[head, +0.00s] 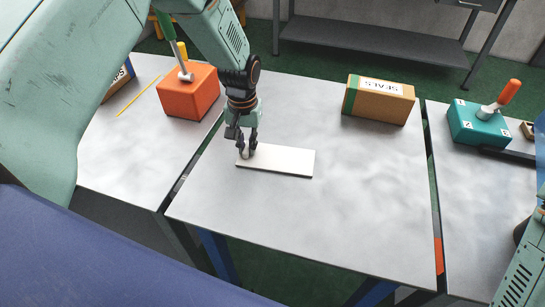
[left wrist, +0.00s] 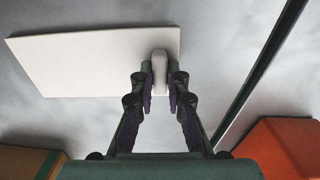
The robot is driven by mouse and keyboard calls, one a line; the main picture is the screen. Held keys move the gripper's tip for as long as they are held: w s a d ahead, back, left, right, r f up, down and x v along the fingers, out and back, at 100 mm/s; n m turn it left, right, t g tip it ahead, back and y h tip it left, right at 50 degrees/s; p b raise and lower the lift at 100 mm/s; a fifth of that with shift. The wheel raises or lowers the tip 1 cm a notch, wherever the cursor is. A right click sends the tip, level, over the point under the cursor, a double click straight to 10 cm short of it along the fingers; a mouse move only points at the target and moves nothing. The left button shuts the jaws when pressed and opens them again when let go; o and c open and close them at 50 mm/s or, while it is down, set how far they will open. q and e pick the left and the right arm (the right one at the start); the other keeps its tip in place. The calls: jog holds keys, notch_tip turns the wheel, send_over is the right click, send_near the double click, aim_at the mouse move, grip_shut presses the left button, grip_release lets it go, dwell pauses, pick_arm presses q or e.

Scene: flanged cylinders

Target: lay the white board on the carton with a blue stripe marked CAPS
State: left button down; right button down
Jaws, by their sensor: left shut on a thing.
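The white board (head: 285,162) is flat, on or just above the middle metal table; I cannot tell if there is a gap. It also shows in the left wrist view (left wrist: 90,62). My left gripper (head: 247,150) is shut on the pale upright grip (left wrist: 159,72) at the board's left end in the head view. A carton (head: 119,82) stands on the left table, mostly hidden behind my left arm. Only the end of its label, "PS", and a little dark blue show. My right gripper is out of view; part of my right arm shows at the right edge.
A brown carton with a green stripe, marked SEALS (head: 378,101), stands at the middle table's back right. An orange block (head: 188,92) with a handle and a yellow stick (head: 138,97) are on the left table. A teal block (head: 478,123) is on the right table. Narrow gaps separate the tables.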

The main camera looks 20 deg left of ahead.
pick_arm(q)
jog(key=shift+r, duration=0.15)
jog(key=shift+r+p, duration=1.9)
jog(key=shift+p, duration=0.1)
jog(key=shift+f, duration=0.1)
